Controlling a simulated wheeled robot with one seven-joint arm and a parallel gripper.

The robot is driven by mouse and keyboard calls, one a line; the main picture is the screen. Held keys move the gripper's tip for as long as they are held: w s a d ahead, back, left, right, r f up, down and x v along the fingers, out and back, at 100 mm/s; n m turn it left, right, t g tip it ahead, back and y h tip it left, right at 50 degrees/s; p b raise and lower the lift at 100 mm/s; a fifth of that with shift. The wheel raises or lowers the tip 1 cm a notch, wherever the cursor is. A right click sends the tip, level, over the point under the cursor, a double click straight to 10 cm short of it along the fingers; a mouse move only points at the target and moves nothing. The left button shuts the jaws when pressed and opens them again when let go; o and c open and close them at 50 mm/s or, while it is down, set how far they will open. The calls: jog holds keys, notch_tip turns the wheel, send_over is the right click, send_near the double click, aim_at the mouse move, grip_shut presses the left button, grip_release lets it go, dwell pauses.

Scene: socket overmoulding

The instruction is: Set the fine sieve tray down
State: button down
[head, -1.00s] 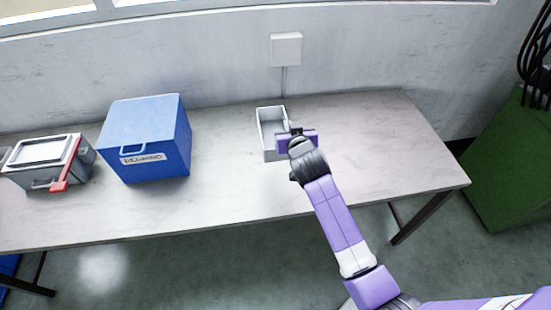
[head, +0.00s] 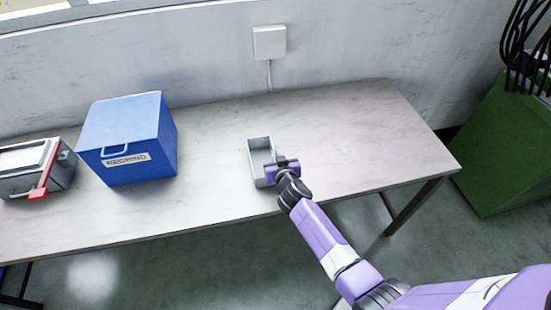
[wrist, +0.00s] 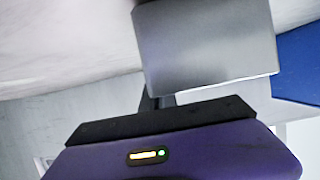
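The fine sieve tray (head: 251,166) is a small, open, pale grey box near the front edge of the table, right of the blue box. My gripper (head: 277,163) is at its right side and appears shut on its wall. In the wrist view the tray (wrist: 205,45) shows as a plain grey panel just beyond the gripper's dark front. A dark finger (wrist: 152,100) reaches to its lower edge; the fingertips are mostly hidden. I cannot tell whether the tray touches the table or is slightly above it.
The pale table (head: 345,130) is clear to the right of the tray and behind it. A blue lidded box (head: 127,135) with a label stands to the left. A grey case with a red handle (head: 40,180) is at the far left. A green bin (head: 505,150) stands right of the table.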

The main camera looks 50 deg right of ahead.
jog(key=shift+f, duration=0.2)
jog(key=shift+f, duration=0.1)
jog(key=c, duration=1.7)
grip_release()
jog(key=shift+r, duration=0.25)
jog(key=v, duration=1.2)
jog(key=shift+a+f, duration=0.1)
jog(key=shift+f, duration=0.05)
